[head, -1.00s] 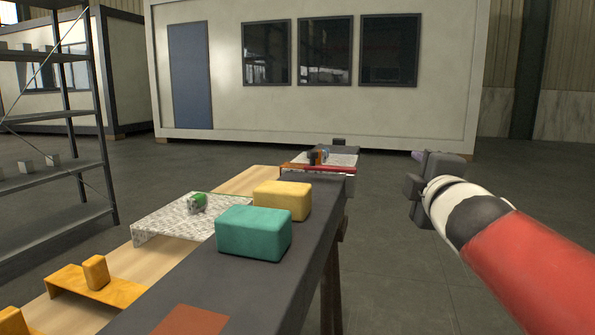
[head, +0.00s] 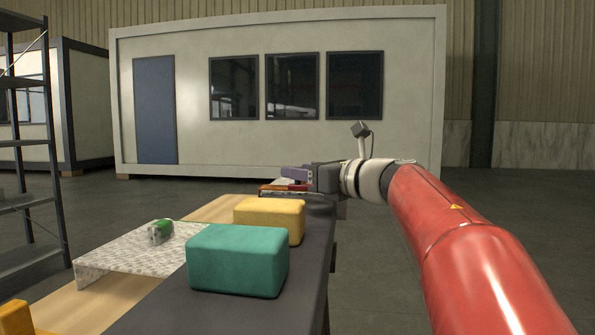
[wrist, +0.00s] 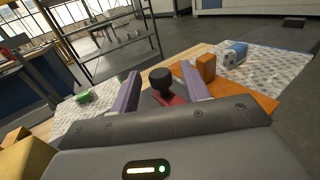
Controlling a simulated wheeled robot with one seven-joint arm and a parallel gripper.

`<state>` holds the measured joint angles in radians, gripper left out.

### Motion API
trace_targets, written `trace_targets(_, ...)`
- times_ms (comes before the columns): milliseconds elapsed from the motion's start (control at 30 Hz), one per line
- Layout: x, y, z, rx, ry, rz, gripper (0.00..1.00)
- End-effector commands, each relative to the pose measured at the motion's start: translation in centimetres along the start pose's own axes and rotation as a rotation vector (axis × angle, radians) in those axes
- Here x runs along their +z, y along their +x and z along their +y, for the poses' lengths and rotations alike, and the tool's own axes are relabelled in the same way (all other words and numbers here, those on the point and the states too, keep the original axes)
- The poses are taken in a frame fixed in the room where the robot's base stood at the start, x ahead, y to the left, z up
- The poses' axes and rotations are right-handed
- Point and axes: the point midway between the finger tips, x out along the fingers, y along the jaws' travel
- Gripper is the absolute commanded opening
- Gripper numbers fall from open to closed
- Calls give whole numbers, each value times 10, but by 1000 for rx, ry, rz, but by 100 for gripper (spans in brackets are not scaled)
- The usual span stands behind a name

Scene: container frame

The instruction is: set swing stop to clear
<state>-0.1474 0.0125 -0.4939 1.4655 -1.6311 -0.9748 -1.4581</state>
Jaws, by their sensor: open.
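A black round knob (wrist: 161,79) on a red bar (wrist: 172,99) stands between the two purple fingers of my gripper (wrist: 160,72) in the wrist view. I take this to be the swing stop. The fingers are apart, one on each side of the knob, and I cannot tell if either touches it. In the head view my gripper (head: 286,175) is over the far end of the bench, reaching in from the right.
A teal block (head: 238,260) and a yellow block (head: 270,218) sit on the dark bench (head: 165,304). A speckled panel (head: 120,250) carries a green part (head: 160,231). Beyond the knob are an orange block (wrist: 206,68) and a blue part (wrist: 235,53).

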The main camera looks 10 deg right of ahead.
Motion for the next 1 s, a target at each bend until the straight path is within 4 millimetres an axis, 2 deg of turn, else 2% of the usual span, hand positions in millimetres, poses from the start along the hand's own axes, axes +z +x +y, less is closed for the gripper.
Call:
trace_targets(167, 0, 14, 0, -1, 1, -1, 46)
trace_targets(433, 0, 15, 0, -1, 2, -2, 46)
trace_targets(800, 0, 15, 0, -1, 2, -2, 0)
trace_targets(1000, 0, 15, 0, 0, 2, -2, 0)
